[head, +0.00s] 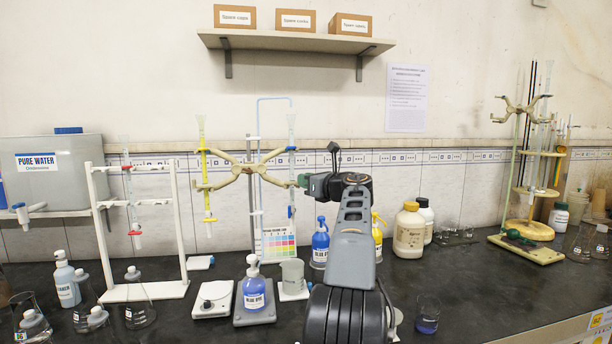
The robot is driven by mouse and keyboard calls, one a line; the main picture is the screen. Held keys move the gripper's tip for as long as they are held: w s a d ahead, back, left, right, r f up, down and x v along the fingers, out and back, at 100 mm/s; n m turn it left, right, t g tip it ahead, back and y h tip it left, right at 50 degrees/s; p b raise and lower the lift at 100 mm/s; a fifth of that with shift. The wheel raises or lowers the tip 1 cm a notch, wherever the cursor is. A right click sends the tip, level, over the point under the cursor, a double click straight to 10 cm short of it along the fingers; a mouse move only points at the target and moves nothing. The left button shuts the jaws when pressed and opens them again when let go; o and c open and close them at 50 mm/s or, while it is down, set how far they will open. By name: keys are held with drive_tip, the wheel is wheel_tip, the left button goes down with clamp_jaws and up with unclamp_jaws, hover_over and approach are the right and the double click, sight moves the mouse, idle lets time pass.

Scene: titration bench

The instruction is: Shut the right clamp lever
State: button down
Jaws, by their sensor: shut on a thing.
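A yellow double burette clamp (250,168) sits on a tall stand rod in the middle of the bench. Its left side holds a burette with yellow fittings (207,188), and its right side is at a burette with blue fittings (291,211). My gripper (306,181) reaches in from the right, at the lower right end of the clamp. It is shut on the right clamp lever (301,180), of which only a small greenish part shows. The dark gripper body hides the rest, so I cannot tell the lever's angle.
Blue and yellow wash bottles (320,243) stand close below my arm. A second clamp stand (528,185) is far right. The dark bench (480,290) has free room at right.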

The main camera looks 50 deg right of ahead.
drive_tip(key=shift+w+d+n+y+p, duration=0.1)
drive_tip(key=shift+n+y+p, duration=0.3)
drive_tip(key=shift+y, duration=0.2)
drive_tip(key=c, duration=1.2)
unclamp_jaws()
drive_tip(key=shift+w, duration=0.1)
drive_tip(key=shift+o, duration=0.2)
drive_tip(key=s+b, duration=0.2)
drive_tip(key=s, duration=1.2)
drive_tip(key=shift+a, duration=0.35)
